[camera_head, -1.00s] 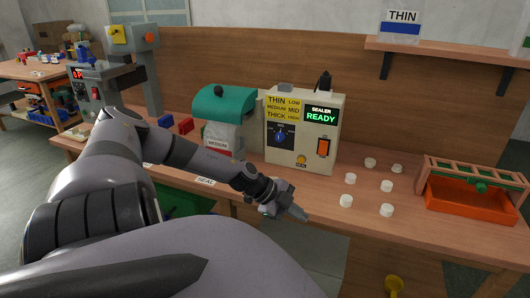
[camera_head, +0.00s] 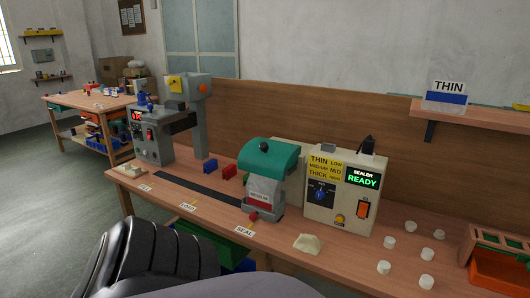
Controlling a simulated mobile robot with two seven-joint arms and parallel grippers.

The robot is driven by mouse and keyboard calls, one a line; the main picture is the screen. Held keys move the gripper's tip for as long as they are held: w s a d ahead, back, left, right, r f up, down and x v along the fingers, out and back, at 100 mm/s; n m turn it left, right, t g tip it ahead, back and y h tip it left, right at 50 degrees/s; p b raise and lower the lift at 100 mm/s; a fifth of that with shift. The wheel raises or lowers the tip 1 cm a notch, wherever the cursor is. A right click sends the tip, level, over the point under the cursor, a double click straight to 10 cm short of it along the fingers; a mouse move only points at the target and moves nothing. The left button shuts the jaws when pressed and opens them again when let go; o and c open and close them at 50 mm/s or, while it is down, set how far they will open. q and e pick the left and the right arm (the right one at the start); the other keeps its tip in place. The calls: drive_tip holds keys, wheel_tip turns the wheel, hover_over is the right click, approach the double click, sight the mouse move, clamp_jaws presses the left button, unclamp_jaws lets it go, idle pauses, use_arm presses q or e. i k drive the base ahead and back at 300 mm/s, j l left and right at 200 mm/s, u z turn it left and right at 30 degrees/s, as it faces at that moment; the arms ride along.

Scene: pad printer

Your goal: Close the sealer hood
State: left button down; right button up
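The teal sealer hood (camera_head: 272,157), with a dark knob, sits at the top of a small grey station at the middle of the bench. A pale packet marked MEDIUM (camera_head: 260,194) shows under its front edge. I cannot tell how far the hood is lowered. The cream sealer box (camera_head: 345,212) stands just right of it, with a dial, an orange switch and a green READY display. Neither of my grippers shows; only part of my arm and body fills the bottom left.
A beige crumpled piece (camera_head: 308,243) lies before the sealer box. Several white caps (camera_head: 388,241) lie to its right, near an orange bin (camera_head: 497,268). A grey printer (camera_head: 152,136) stands at left. A SEAL label (camera_head: 245,231) marks the bench front.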

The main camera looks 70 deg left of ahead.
sight(270, 158)
drive_tip(key=k+j, duration=0.2)
drive_tip(key=j, duration=0.25)
drive_tip(key=k+j+z, duration=0.15)
drive_tip(key=j, duration=0.3)
drive_tip(key=k+j, duration=0.25)
drive_tip(key=j, duration=0.15)
drive_tip(key=z, duration=0.05)
